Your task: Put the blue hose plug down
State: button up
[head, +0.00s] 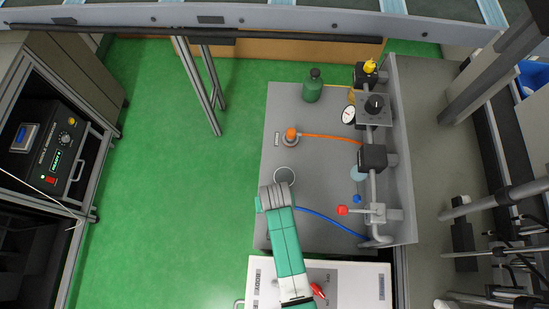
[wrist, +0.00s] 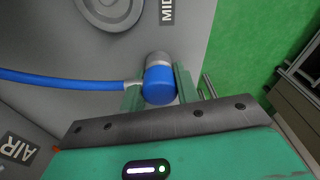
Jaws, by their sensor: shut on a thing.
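The blue hose plug (wrist: 158,86) has a blue body with a grey end and sits between my gripper's two green fingers (wrist: 159,90) in the wrist view. My gripper (head: 275,196) is shut on it. A blue hose (wrist: 60,78) runs from the plug to the left; in the head view the hose (head: 330,221) runs right to the pipework. The plug itself is hidden by my gripper in the head view. A round grey port (wrist: 110,10) lies beside the plug, close to a label reading "MID". Whether the plug touches the grey surface (head: 268,160) is unclear.
An orange plug (head: 291,134) stands on another port with its orange hose. A green bottle (head: 312,86), a gauge (head: 348,114), pipes and a red knob (head: 342,210) stand at the back and right. A white box top (head: 350,280) lies in front. Bare grey surface lies around the ports.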

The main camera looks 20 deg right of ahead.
jog(key=o, duration=1)
jog(key=shift+f, duration=0.1)
notch_tip(320, 180, up, 12)
jog(key=s+p, duration=0.1)
jog(key=p, duration=0.2)
jog(key=shift+s+a, duration=0.2)
